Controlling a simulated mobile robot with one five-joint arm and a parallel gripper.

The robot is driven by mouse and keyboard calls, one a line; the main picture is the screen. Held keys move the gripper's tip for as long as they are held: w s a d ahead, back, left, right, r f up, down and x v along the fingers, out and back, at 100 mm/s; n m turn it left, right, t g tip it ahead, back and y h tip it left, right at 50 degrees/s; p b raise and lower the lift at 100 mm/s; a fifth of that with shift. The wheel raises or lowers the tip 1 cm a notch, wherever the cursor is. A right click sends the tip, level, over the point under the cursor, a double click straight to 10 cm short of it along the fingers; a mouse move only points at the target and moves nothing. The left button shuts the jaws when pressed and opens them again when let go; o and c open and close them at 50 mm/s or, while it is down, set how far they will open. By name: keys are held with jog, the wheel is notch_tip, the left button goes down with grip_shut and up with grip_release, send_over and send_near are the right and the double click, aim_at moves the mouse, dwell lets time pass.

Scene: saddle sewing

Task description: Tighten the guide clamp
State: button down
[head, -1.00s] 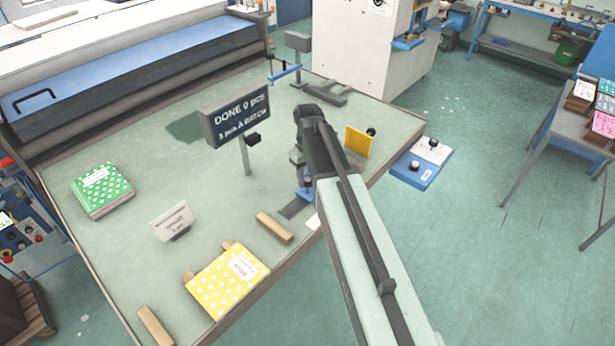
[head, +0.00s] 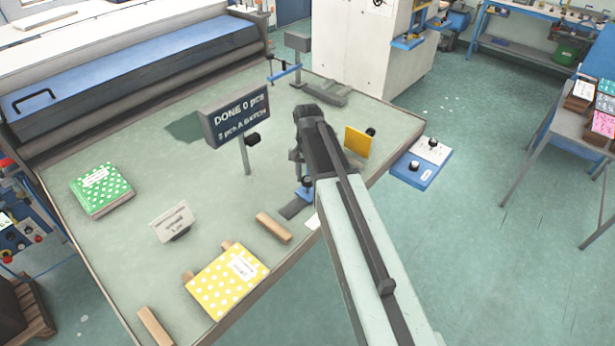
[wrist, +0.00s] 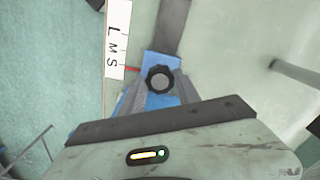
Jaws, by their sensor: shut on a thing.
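The guide clamp (wrist: 152,102) is a blue block on a dark flat rail (wrist: 170,30), with a black lobed knob (wrist: 159,78) on top. In the wrist view my gripper (wrist: 160,88) has its grey fingers on both sides of the knob and is shut on it. A white scale (wrist: 117,40) marked L, M, S lies along the left, with a red pointer line near the S. In the head view the blue clamp (head: 304,193) shows at the table's right edge, below my gripper (head: 298,172); my arm partly hides this spot.
A sign (head: 236,117) reading "DONE 0 pcs" stands on a post left of my arm. A yellow plate (head: 357,142) stands to the right. A wooden block (head: 273,228), a yellow dotted book (head: 228,281) and a green dotted book (head: 101,188) lie on the table (head: 130,240).

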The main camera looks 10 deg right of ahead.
aim_at(308, 179)
jog(key=shift+m, duration=0.8)
jog(key=c, duration=0.9)
grip_release()
jog(key=shift+o, duration=0.2)
jog(key=shift+r, duration=0.1)
notch_tip(308, 179, up, 8)
jog(key=p, duration=0.8)
jog(key=shift+f, duration=0.2)
